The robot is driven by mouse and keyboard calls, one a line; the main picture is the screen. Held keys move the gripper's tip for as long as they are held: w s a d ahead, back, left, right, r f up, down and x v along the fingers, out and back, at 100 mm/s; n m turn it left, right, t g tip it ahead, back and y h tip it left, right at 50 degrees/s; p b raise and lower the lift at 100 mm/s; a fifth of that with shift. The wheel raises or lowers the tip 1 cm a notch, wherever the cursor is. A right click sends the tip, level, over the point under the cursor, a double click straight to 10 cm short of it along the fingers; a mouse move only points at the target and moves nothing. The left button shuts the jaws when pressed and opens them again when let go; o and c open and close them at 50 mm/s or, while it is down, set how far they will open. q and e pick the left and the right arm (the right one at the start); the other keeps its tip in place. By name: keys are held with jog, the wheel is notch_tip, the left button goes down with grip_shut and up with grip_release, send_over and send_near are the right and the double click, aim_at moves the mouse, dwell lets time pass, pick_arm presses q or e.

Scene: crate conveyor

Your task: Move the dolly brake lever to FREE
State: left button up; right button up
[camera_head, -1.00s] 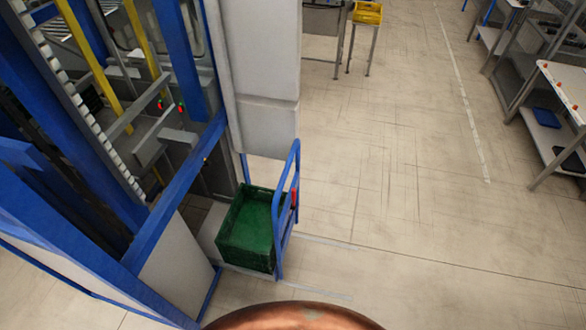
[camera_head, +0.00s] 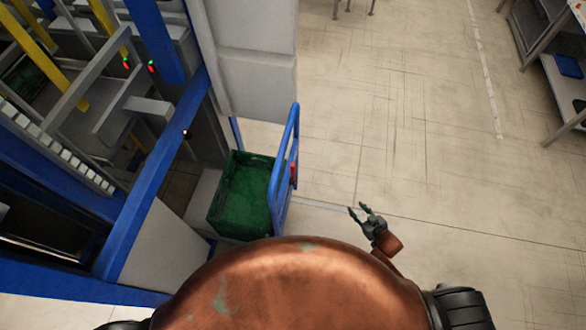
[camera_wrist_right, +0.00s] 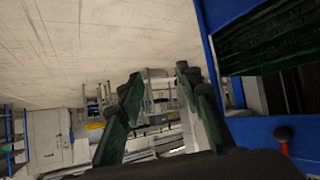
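The brake lever is the small red piece (camera_head: 293,174) on the right side of the dolly's blue handle frame (camera_head: 281,190). In the right wrist view a red-knobbed lever (camera_wrist_right: 282,134) shows at the lower right against a blue panel. Its marking cannot be read. The dolly carries a green crate (camera_head: 216,205). My right gripper (camera_head: 360,210) is to the right of the handle frame, apart from it. Its green fingers are spread and empty; they also show in the wrist view (camera_wrist_right: 158,88). My left gripper is not in view.
The blue-framed conveyor cell (camera_head: 150,190) stands left of the dolly, with a white cabinet (camera_head: 250,75) behind. A shelf rack (camera_head: 562,85) is at the far right. The floor (camera_head: 420,130) right of the dolly is clear.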

jog(key=w+a+r+n+t+y+b, duration=0.1)
jog(key=w+a+r+n+y+b, duration=0.15)
jog(key=w+a+r, duration=0.35)
jog(key=n+g+y+b, duration=0.3)
jog(key=n+y+b, duration=0.2)
jog(key=y, duration=0.5)
send_near(293, 167)
notch_tip(293, 167, down, 3)
jog(key=w+a, duration=0.2)
jog(key=shift+n, duration=0.25)
jog(key=x, duration=0.6)
jog(key=shift+w+a+r+b, duration=0.25)
jog(key=shift+r+b, duration=0.15)
jog(key=shift+w+a, duration=0.25)
jog(key=shift+a, duration=0.2)
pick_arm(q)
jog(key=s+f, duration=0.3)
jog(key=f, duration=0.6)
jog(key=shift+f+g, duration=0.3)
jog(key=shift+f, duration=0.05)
pick_arm(e)
grip_shut()
